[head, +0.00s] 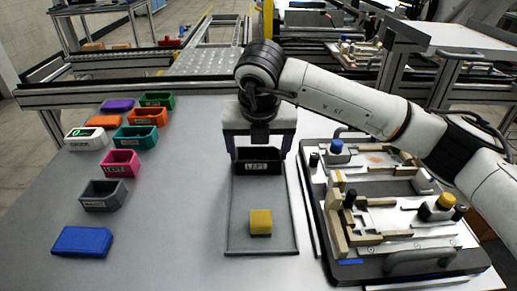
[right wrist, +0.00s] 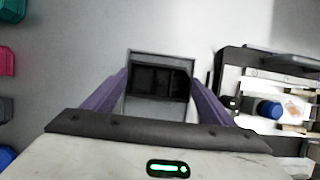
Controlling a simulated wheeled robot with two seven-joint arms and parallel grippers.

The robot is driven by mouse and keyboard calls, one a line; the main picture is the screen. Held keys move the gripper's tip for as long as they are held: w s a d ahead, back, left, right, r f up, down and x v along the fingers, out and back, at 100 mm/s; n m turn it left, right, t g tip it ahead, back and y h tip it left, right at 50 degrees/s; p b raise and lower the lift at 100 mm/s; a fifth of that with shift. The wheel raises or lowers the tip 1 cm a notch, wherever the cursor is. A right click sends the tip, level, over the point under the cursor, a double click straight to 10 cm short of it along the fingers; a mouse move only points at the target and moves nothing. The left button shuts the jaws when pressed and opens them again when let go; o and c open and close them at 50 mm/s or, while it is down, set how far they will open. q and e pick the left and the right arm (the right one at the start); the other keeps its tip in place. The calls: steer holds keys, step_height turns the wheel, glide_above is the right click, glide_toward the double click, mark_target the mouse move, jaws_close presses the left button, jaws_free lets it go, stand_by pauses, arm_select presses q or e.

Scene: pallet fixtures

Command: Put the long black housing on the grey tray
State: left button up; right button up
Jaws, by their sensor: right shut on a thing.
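The long black housing (head: 260,167) has a white label on its front and is at the far end of the grey tray (head: 232,235). My right gripper (head: 259,152) points down with its fingers on either side of the housing, shut on it. I cannot tell whether the housing touches the tray floor. In the right wrist view the open black housing (right wrist: 158,82) lies between the finger ends, inside the outline of the tray (right wrist: 160,54). A yellow block (head: 260,222) sits at the tray's near end. My left gripper is not in view.
A fixture pallet (head: 350,262) with clamps and knobs stands close to the tray's right. Several coloured bins, among them a grey one (head: 103,194), and a blue block (head: 82,241) are on the left. The table between them and the tray is clear.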

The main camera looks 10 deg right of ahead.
steer(key=o, duration=1.1)
steer(key=v, duration=1.2)
